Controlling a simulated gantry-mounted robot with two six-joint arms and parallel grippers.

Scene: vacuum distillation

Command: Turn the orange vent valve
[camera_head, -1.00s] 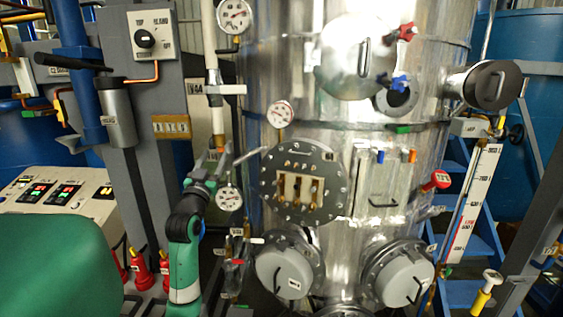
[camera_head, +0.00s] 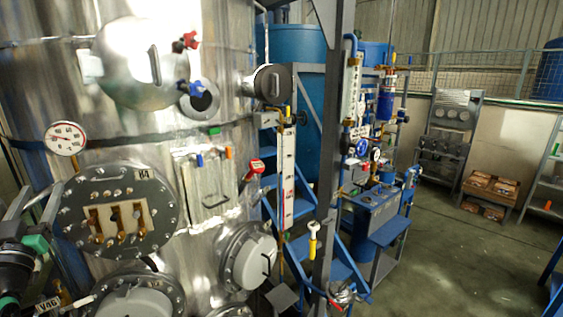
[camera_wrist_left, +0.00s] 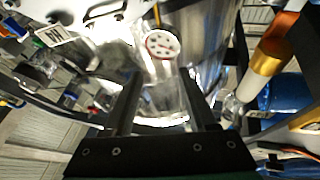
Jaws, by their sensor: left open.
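A small orange handle (camera_head: 228,153) sits on the metal vessel, at the upper right of a rectangular hatch; I cannot tell if it is the vent valve. My left gripper (camera_head: 42,197) is at the left edge of the head view, well left of that handle, partly cut off. Its jaws are open and empty. In the left wrist view the two fingers (camera_wrist_left: 162,85) point at the vessel, with a round gauge (camera_wrist_left: 162,44) beyond them. A blurred orange and gold cylinder (camera_wrist_left: 270,50) shows at the right there. My right gripper is not in view.
The vessel (camera_head: 140,150) carries a gauge (camera_head: 65,138), a flanged plate (camera_head: 160,215) and a blue valve handle (camera_head: 195,89). A grey post (camera_head: 328,150), blue steps (camera_head: 300,250) and a blue bench (camera_head: 375,210) stand to the right. Open floor (camera_head: 450,260) lies beyond.

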